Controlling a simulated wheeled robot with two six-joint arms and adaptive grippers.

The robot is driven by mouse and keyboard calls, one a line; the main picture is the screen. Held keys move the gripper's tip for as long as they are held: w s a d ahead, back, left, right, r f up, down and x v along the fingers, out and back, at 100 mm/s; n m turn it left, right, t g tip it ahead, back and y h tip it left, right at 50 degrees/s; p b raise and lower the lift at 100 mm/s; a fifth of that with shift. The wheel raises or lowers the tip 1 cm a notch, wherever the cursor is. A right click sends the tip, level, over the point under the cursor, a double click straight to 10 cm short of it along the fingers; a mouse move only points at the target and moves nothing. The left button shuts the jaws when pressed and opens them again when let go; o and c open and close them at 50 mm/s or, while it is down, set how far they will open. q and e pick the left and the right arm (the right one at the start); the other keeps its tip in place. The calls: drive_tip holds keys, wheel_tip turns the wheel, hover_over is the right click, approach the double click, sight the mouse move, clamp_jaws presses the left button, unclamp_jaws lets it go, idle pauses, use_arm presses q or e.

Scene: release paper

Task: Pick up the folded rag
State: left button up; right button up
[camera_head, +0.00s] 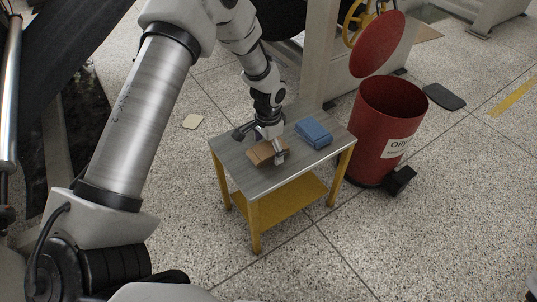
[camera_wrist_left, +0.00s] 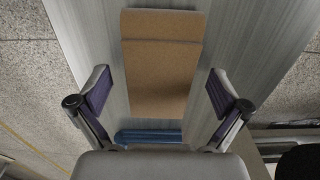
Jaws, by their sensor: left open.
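A blue folded cloth, which looks like the folded rag (camera_head: 313,133), lies on the grey top of a small table (camera_head: 232,151). Beside it lies a flat tan-brown piece (camera_head: 260,155) that looks like folded paper or card. My left gripper (camera_head: 263,145) is open and empty over the tan piece, to the left of the blue cloth. In the left wrist view the tan piece (camera_wrist_left: 160,65) lies between the open fingers (camera_wrist_left: 158,95), and a strip of the blue cloth (camera_wrist_left: 150,136) shows near the bottom, partly hidden by the gripper body. My right gripper is out of view.
A red bin (camera_head: 372,125) with a white label and its red lid (camera_head: 377,44) raised stands right of the table. A pale post (camera_head: 317,60) rises behind the table. The table has a yellow lower shelf (camera_head: 280,208). The floor in front is clear.

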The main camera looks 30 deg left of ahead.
sight(268, 148)
use_arm(q)
drive_tip(key=shift+r, duration=0.1)
drive_tip(key=c, duration=1.3)
drive_tip(key=shift+r, duration=0.15)
drive_tip(key=shift+r+p, duration=0.3)
wheel_tip(268, 148, up, 3)
drive_tip(key=shift+r+p, duration=0.15)
drive_tip(key=shift+p, duration=0.8)
drive_tip(key=s, duration=0.1)
drive_tip(key=s+d+p, duration=0.1)
drive_tip(key=s, duration=0.1)
drive_tip(key=s+d, duration=0.1)
drive_tip(key=s, duration=0.1)
drive_tip(key=shift+s+r, duration=0.2)
drive_tip(key=shift+s, duration=0.05)
drive_tip(key=s, duration=0.1)
drive_tip(key=s+d, duration=0.1)
drive_tip(key=s, duration=0.1)
drive_tip(key=s+d, duration=0.1)
drive_tip(key=shift+s+f, duration=0.1)
drive_tip(key=shift+s, duration=0.25)
drive_tip(key=s+b, duration=0.1)
drive_tip(key=s+d+b, duration=0.1)
drive_tip(key=s, duration=0.1)
drive_tip(key=s+b, duration=0.1)
drive_tip(key=shift+s+d+r, duration=0.35)
drive_tip(key=shift+d, duration=0.05)
